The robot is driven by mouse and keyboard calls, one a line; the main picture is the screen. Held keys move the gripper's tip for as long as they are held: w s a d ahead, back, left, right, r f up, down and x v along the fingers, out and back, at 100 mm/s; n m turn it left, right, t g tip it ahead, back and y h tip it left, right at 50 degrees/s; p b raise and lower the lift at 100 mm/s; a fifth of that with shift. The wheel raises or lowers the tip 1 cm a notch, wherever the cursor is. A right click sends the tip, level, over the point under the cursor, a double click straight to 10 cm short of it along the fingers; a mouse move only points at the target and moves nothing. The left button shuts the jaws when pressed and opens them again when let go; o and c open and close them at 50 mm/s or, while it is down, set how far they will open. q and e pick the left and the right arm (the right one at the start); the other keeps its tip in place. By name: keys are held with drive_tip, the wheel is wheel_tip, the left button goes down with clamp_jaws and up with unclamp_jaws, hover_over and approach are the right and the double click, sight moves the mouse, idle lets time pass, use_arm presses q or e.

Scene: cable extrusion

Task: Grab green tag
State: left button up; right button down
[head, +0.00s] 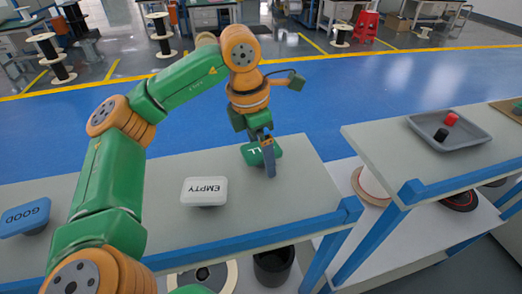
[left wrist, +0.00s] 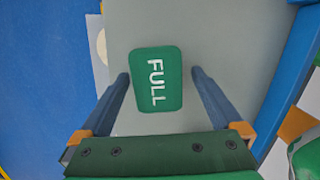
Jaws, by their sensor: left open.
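The green tag (head: 250,155), marked FULL, lies on the grey table (head: 240,214) and is partly hidden by my gripper in the head view. In the left wrist view the green tag (left wrist: 157,78) shows whole, its white letters running down the picture. My left gripper (head: 268,172) is over the tag's right part in the head view. In the left wrist view the left gripper (left wrist: 159,74) is open, with one blue finger on each side of the tag and a gap on both sides. My right gripper is not in view.
A white EMPTY tag (head: 204,191) and a blue GOOD tag (head: 25,216) stand to the left on the same table. A second table at right bears a grey tray (head: 449,129) with a red and a black piece. A gap parts the tables.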

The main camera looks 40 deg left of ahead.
use_arm(q)
drive_tip(key=shift+w+a+f, duration=0.1)
drive_tip(key=shift+w+a, duration=0.05)
drive_tip(key=shift+w, duration=0.2)
drive_tip(key=shift+c, duration=0.6)
drive_tip(key=shift+s, duration=0.25)
drive_tip(key=c, duration=1.2)
drive_tip(key=shift+w, duration=0.1)
drive_tip(key=shift+c, duration=0.2)
